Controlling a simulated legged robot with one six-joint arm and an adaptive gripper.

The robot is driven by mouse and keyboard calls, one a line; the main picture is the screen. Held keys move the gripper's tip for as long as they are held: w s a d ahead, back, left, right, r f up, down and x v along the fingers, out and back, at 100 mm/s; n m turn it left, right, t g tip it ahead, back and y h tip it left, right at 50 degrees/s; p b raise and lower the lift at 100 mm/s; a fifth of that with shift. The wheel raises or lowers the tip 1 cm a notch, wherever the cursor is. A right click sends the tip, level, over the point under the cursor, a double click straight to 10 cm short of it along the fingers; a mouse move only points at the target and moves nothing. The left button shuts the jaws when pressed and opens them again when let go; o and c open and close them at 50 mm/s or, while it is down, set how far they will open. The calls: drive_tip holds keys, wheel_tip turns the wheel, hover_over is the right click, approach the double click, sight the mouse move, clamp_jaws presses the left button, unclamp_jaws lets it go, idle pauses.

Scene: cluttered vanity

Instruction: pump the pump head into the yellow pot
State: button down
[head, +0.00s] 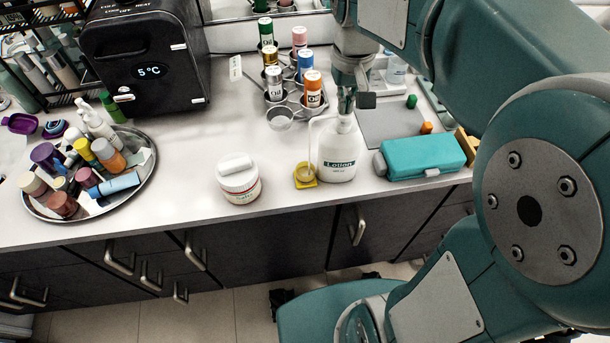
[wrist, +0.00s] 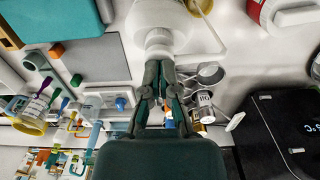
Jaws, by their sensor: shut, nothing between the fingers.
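A white lotion bottle (head: 337,160) stands upright near the counter's front edge. Its thin white spout (head: 310,135) reaches left and bends down over the small yellow pot (head: 305,182), which sits just left of the bottle. In the wrist view the bottle (wrist: 157,22) is at the top and the pot (wrist: 205,5) is partly cut off beside it. My gripper (head: 347,103) is shut and empty, pointing down directly above the bottle's neck. Its fingertips (wrist: 160,66) hide most of the pump top; I cannot tell whether they touch it.
A teal case (head: 420,158) lies close to the right of the bottle. A white jar (head: 238,182) stands to the left of the pot. Behind is a ring holder (head: 282,118) with several bottles. A round tray (head: 140,190) of cosmetics and a black cooler (head: 145,60) are at left.

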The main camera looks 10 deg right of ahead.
drive_tip(key=shift+f, duration=0.3)
drive_tip(key=shift+r, duration=0.75)
drive_tip(key=shift+r, duration=3)
drive_tip(key=s+f+t, duration=0.2)
drive_tip(key=s, duration=0.5)
drive_tip(key=s+f+t, duration=0.3)
drive_tip(key=s, duration=0.4)
drive_tip(key=shift+f+t, duration=0.3)
drive_tip(key=shift+f, duration=0.05)
